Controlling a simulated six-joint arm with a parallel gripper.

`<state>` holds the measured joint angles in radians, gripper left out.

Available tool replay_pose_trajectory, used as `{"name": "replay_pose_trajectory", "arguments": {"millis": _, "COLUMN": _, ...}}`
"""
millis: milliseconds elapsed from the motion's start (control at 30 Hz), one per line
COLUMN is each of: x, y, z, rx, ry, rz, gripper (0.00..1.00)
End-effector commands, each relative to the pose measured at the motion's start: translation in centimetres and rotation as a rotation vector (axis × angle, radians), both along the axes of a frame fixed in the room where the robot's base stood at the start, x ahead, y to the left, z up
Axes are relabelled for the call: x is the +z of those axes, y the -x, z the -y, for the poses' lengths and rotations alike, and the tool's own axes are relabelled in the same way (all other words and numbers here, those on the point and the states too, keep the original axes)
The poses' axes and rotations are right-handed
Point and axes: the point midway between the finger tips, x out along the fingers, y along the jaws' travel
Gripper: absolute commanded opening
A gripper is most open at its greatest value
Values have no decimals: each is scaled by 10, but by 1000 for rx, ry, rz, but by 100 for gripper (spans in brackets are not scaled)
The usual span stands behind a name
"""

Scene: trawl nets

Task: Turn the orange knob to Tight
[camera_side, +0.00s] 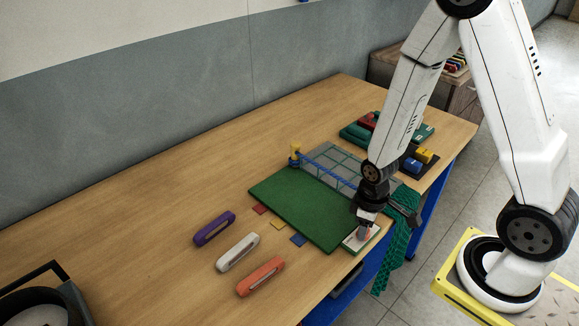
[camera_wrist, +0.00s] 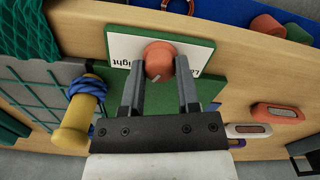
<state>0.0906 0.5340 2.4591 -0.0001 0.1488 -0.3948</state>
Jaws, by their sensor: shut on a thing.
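The orange knob (camera_wrist: 158,56) sits on a white label plate (camera_wrist: 125,45) at the edge of the green board (camera_wrist: 212,84). My gripper (camera_wrist: 159,68) is shut on the knob, one finger at each side.
Green netting (camera_side: 392,250) hangs over the table's front edge. Purple (camera_side: 214,228), white (camera_side: 238,252) and orange (camera_side: 260,276) handles lie left of the board.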

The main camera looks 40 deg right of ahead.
Motion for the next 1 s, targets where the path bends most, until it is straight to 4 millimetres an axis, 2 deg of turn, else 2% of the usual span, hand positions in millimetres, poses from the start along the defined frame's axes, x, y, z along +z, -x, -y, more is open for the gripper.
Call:
{"name": "replay_pose_trajectory", "arguments": {"millis": 400, "x": 1, "y": -1, "z": 0, "rx": -271, "ry": 0, "rz": 2, "gripper": 0}}
{"name": "replay_pose_trajectory", "arguments": {"millis": 1000, "x": 1, "y": -1, "z": 0, "rx": -322, "ry": 0, "rz": 3, "gripper": 0}}
